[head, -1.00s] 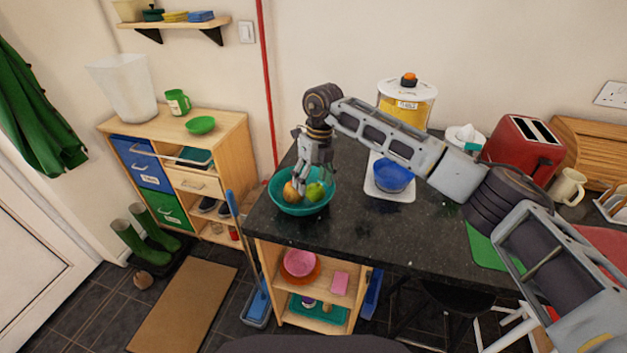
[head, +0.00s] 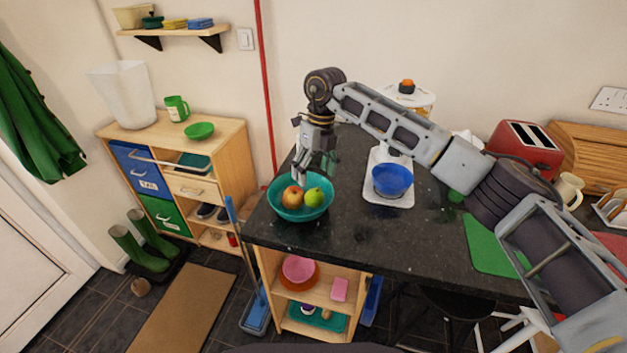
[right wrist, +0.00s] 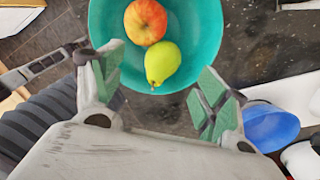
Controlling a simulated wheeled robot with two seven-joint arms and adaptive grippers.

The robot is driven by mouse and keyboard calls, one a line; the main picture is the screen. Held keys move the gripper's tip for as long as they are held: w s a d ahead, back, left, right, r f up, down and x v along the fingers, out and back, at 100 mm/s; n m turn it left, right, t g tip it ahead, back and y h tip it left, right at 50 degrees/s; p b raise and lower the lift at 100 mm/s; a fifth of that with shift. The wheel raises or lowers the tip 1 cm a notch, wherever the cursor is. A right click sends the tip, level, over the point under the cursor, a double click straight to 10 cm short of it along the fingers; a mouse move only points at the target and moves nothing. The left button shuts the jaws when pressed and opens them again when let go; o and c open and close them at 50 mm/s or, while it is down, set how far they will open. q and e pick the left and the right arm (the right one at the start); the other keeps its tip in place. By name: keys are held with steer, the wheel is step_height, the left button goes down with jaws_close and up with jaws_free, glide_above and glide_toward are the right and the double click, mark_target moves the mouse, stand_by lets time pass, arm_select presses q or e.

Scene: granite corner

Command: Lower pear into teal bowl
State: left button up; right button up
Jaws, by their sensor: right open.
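The teal bowl (head: 303,213) stands near the left end of the dark counter. It holds a red-yellow apple (head: 293,196) and a green pear (head: 313,197), side by side. In the right wrist view the pear (right wrist: 163,63) lies next to the apple (right wrist: 146,21) inside the bowl (right wrist: 204,45). My right gripper (head: 313,180) is above the bowl's far side, pointing down. Its green-padded fingers (right wrist: 160,84) are spread apart with nothing between them, clear of the pear. My left gripper is not in view.
A blue bowl (head: 391,180) sits on a white scale (head: 388,200) to the right of the teal bowl. A red toaster (head: 524,148) and a green mat (head: 493,247) are further right. The counter between bowl and scale is clear.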

steer(key=shift+w+d+r, duration=0.1)
steer(key=shift+r, duration=0.65)
steer(key=shift+w+d+r, duration=0.1)
steer(key=shift+r, duration=0.6)
steer(key=shift+r+p, duration=0.3)
